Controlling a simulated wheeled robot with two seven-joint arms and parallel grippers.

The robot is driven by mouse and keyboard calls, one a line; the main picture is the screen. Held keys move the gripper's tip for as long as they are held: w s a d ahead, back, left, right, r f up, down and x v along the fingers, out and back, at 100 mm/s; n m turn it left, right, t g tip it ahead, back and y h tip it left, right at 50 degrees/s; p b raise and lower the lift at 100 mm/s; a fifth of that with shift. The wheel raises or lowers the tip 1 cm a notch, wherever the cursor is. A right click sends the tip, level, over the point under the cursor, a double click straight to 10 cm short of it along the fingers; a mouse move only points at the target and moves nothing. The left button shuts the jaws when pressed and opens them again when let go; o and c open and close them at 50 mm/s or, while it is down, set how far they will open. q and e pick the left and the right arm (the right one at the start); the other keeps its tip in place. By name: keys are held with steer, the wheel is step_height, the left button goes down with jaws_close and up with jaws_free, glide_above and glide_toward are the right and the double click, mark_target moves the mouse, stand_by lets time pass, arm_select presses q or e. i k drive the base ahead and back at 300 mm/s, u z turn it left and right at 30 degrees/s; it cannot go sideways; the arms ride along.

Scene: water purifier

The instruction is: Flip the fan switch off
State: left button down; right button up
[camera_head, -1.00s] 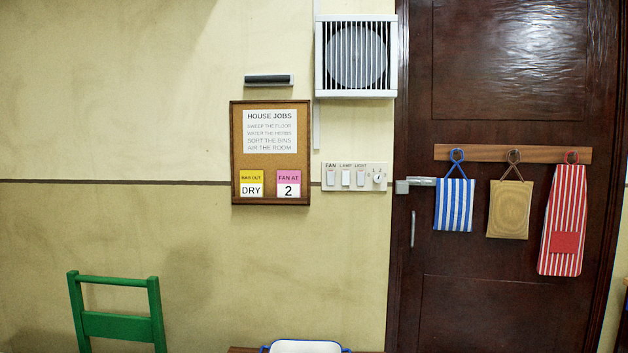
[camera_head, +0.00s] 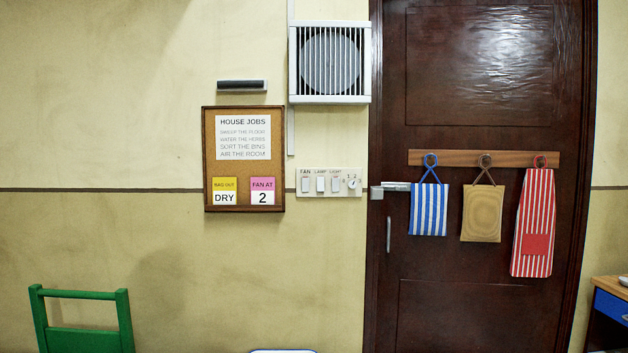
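The fan switch (camera_head: 305,184) is the leftmost rocker on the white switch panel (camera_head: 328,191), under the label FAN. Two more rockers, labelled LAMP and LIGHT, and a round dial (camera_head: 353,184) share the panel. Which way the fan rocker is tipped is too small to tell. The fan (camera_head: 329,62) sits behind a white slatted grille above the panel. Whether it turns cannot be told. Neither of my grippers is in view.
A cork board (camera_head: 243,158) with notes, one reading FAN AT 2, hangs left of the panel. A green chair (camera_head: 80,340) is at lower left, a blue-drawered cabinet (camera_head: 610,306) at lower right.

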mark_target(305, 179)
steer(key=z, duration=0.7)
steer(key=i, duration=2.2)
steer(key=u, duration=0.15)
